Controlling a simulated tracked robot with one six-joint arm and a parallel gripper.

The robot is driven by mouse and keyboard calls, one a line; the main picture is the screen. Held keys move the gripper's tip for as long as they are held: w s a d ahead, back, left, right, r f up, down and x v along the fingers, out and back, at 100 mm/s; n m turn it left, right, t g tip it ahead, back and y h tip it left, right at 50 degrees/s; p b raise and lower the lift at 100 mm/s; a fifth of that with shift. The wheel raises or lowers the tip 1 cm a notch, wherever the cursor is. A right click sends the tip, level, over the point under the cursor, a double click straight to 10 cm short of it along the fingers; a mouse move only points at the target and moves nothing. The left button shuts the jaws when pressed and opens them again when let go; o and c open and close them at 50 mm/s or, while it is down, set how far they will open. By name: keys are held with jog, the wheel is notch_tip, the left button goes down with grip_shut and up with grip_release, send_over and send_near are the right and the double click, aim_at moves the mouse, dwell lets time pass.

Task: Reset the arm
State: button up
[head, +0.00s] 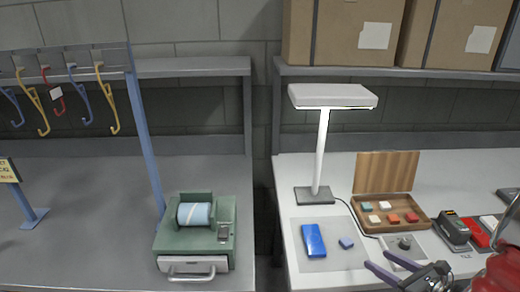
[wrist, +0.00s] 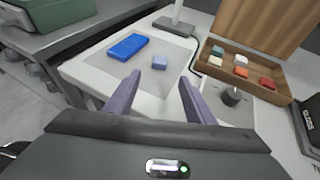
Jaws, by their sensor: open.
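My gripper (head: 410,272) is at the lower right of the head view, over the front of the right-hand white table (head: 450,185). Its two purple fingers are apart with nothing between them, and they also show in the wrist view (wrist: 160,93).
An open wooden box (head: 425,222) with several coloured blocks, a black knob (head: 405,242), a stapler-like device (head: 453,228) and a white lamp (head: 322,150) stand nearby. Left, a green device (head: 185,243) and a hook rack occupy the grey table (head: 85,240). A gap separates the tables.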

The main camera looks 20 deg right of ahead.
jog(key=shift+f, duration=0.1)
jog(key=s+a+n+g+y, duration=0.4)
jog(key=a+n+g, duration=0.6)
jog(key=a+n, duration=0.7)
jog(key=w+a+r+n+t+h, duration=0.1)
jog(key=a+r+n+h, duration=0.4)
jog(key=a+r+n, duration=1.1)
jog(key=shift+w+n+t, duration=0.35)
jog(key=shift+n+t, duration=0.25)
jog(key=shift+n, duration=0.3)
